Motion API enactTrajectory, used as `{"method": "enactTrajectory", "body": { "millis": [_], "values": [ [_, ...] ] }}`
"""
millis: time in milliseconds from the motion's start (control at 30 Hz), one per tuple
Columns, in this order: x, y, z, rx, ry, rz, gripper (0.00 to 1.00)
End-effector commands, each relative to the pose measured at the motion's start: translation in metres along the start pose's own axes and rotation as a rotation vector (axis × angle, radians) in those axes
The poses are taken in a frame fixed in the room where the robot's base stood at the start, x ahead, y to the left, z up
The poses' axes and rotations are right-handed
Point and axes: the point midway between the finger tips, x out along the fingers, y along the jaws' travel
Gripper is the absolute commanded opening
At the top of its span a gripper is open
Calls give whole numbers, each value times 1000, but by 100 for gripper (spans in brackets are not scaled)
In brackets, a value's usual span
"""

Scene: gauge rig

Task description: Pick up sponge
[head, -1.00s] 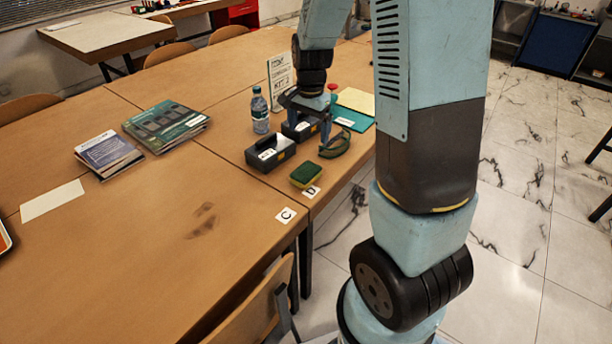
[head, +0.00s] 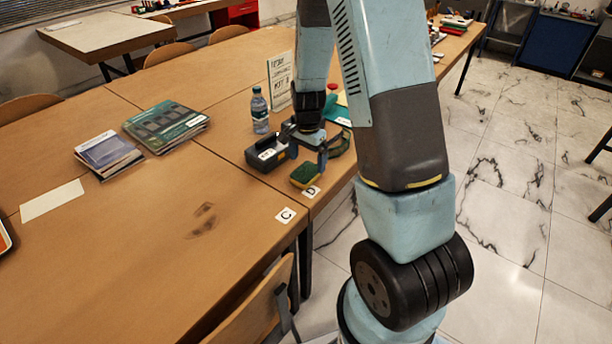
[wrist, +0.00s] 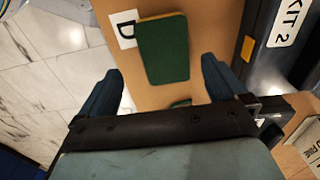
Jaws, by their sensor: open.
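The sponge (head: 305,175) is green with a yellow layer and lies near the table's right edge, beside the card marked D (head: 311,192). In the wrist view the sponge (wrist: 163,50) lies flat ahead of my gripper (wrist: 162,82), roughly between the lines of its two fingers, with the D card (wrist: 124,28) at its left. My gripper (head: 308,155) is open and empty, above the table just behind the sponge in the head view. The fingers appear apart from the sponge.
A black kit box (head: 268,153) stands left of the sponge; a KIT 2 label shows in the wrist view (wrist: 289,22). A water bottle (head: 260,111) and a standing sign (head: 280,82) are behind. The table's edge is close; the front tabletop (head: 150,240) is mostly clear.

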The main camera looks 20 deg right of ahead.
Motion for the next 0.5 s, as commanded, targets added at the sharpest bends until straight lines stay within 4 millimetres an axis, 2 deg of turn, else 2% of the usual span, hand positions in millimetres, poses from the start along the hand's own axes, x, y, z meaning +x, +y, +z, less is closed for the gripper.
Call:
{"method": "enactTrajectory", "body": {
  "millis": [167, 500],
  "values": [
    [10, -2, 0, 0, -1, 2, 99],
    [48, -7, -2, 1, -1, 1, 99]
  ]
}}
